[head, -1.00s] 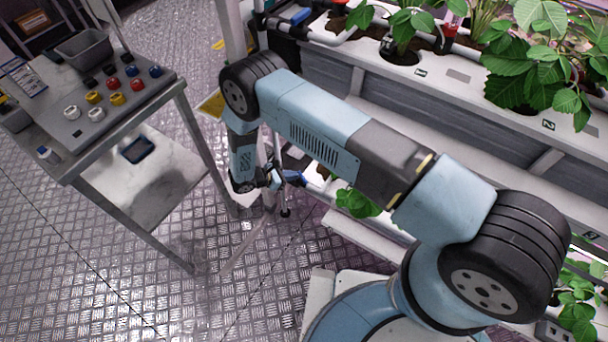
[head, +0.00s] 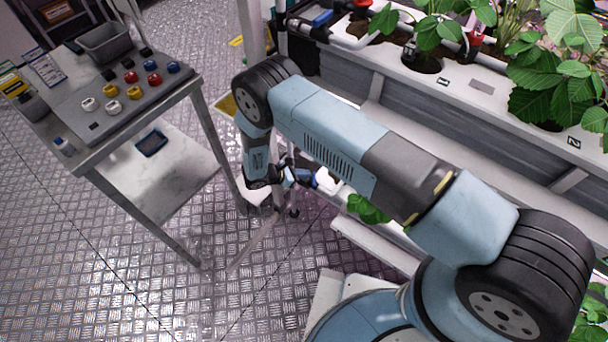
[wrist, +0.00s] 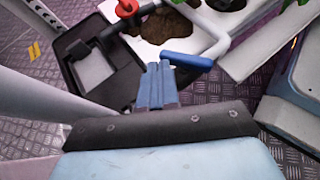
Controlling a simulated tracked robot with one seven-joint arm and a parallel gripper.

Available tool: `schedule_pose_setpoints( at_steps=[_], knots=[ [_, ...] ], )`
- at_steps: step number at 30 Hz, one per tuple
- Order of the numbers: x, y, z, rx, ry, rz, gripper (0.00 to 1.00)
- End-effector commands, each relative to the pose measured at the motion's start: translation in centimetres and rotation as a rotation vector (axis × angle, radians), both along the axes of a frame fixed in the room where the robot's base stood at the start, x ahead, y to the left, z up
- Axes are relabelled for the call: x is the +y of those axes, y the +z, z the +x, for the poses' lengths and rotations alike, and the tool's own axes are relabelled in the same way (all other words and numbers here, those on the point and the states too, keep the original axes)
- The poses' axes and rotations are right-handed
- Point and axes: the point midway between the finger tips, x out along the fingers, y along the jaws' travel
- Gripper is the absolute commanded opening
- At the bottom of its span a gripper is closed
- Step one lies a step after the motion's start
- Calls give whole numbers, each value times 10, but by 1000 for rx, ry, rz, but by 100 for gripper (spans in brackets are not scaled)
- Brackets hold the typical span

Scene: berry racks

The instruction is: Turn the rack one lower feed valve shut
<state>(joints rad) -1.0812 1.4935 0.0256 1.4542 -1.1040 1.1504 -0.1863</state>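The lower feed valve's blue lever handle (wrist: 187,61) shows in the wrist view beside a white pipe (wrist: 214,46). It lies roughly crosswise, just beyond my fingertips. My gripper (wrist: 158,70) has its two blue fingers together with nothing visible between them. The fingertips are at or very near the handle's left end; I cannot tell whether they touch. In the head view my gripper is low by the rack's end, where blue parts (head: 300,177) show small and partly hidden by my arm.
A red valve handle (wrist: 128,8) and a black tray (wrist: 98,68) are near in the wrist view. The upper planter (head: 480,85) with leafy plants runs above on the right. A metal table (head: 130,135) with coloured knobs stands left. Open floor lies between.

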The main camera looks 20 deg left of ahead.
Motion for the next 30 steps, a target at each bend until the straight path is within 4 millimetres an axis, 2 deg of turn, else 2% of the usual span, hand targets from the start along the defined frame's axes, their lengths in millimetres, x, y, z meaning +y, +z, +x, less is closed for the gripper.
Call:
schedule_pose_setpoints(
  at_steps=[13,25,30],
  knots=[
    [-2,0,-2,0,1,-1,0],
    [-14,-1,-13,3,-2,-4,0],
    [-9,2,-19,5,-2,-4,0]
  ],
)
